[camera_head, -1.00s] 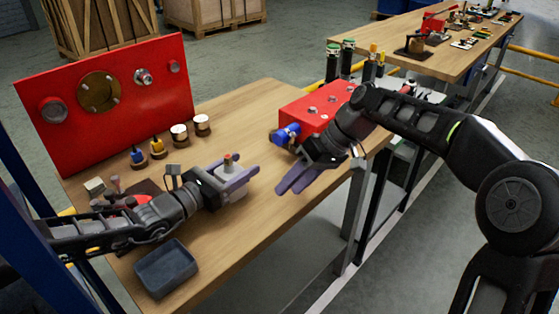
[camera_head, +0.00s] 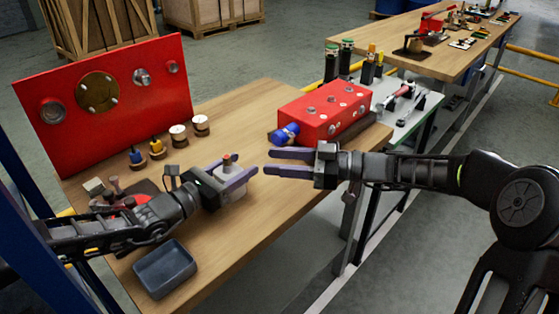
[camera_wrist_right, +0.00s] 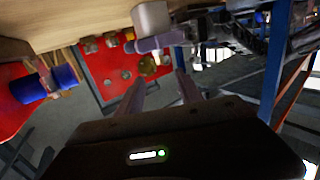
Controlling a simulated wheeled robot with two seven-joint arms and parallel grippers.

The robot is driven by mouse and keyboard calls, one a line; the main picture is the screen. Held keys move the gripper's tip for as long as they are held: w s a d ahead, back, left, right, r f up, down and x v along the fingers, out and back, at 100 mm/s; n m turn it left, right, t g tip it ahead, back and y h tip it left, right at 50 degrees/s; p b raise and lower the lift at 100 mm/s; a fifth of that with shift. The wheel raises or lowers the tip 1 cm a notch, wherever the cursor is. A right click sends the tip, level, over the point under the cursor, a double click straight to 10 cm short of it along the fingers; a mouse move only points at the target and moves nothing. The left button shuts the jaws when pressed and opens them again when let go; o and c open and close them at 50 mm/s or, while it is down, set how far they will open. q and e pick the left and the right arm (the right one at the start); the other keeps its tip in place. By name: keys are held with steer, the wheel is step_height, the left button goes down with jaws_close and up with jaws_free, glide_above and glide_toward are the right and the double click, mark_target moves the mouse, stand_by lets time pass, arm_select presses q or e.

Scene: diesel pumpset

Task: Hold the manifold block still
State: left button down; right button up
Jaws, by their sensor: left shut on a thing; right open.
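The small grey block (camera_head: 233,194) with a red-topped fitting (camera_head: 227,159), apparently the manifold block, sits at the wooden bench's front area. My left gripper (camera_head: 240,180) is shut on it, its purple fingers along its sides. The block also shows at the top of the right wrist view (camera_wrist_right: 152,18), beside a purple left finger. My right gripper (camera_head: 268,162) is open and empty, right of the block and apart from it, its fingers pointing left towards it. Its two fingers reach up the right wrist view (camera_wrist_right: 160,92).
A red block (camera_head: 322,113) with a blue fitting (camera_head: 284,134) stands just behind my right gripper. A red panel (camera_head: 110,95) stands at the bench's back left. Several small parts sit before it. A dark tray (camera_head: 165,268) lies at the front. The bench between tray and right edge is clear.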

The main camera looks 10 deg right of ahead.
mark_target(227, 157)
steer(key=shift+a, duration=0.1)
steer(key=x, duration=1.2)
steer(key=shift+c, duration=0.3)
jaws_close()
steer(key=shift+c, duration=0.8)
jaws_free()
